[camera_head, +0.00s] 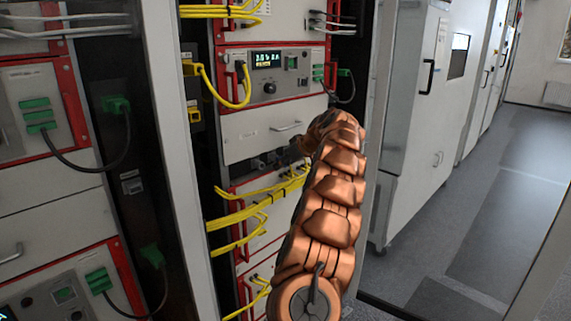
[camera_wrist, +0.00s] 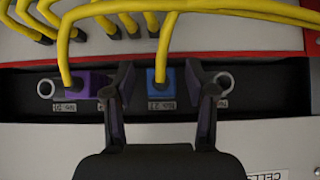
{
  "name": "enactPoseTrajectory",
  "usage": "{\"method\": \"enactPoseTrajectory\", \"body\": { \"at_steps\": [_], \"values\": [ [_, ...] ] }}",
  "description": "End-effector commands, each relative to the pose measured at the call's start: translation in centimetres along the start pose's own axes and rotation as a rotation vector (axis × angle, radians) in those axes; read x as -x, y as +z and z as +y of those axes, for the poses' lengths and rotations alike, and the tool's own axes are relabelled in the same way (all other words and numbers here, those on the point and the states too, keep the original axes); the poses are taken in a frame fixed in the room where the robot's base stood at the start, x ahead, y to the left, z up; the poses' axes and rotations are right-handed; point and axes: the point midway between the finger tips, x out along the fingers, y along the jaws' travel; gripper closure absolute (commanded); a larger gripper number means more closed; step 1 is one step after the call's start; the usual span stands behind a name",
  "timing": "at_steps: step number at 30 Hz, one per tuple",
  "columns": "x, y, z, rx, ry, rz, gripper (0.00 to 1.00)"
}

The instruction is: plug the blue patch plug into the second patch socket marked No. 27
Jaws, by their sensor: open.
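The blue patch plug (camera_wrist: 160,88) sits in a dark recessed strip in the wrist view, with a yellow cable leaving its top. The label on the strip just below it reads upside down, seemingly No. 27. My gripper (camera_wrist: 160,78) is open, with one dark finger on each side of the blue plug; contact cannot be told. A round light-rimmed socket (camera_wrist: 224,81) shows empty just right of the right finger; its label is partly hidden and unreadable. In the head view my gripper (camera_head: 292,152) is at the rack's dark strip, and my arm hides much there.
A purple plug (camera_wrist: 90,85) with a yellow cable is left of the left finger, and another ring socket (camera_wrist: 45,88) lies beyond it. Several yellow cables (camera_wrist: 240,8) cross above the strip. A grey cabinet (camera_head: 415,110) stands right of the rack; open floor (camera_head: 500,200) lies further right.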

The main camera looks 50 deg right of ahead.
Motion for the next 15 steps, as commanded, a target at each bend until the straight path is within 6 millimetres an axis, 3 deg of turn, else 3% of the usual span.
{"method": "enactPoseTrajectory", "body": {
  "at_steps": [8,15],
  "values": [
    [0.3,0.0,0.0,0.000,0.000,0.000,0.44],
    [3.3,-0.1,0.1,0.000,0.003,0.004,0.44]
  ]
}}
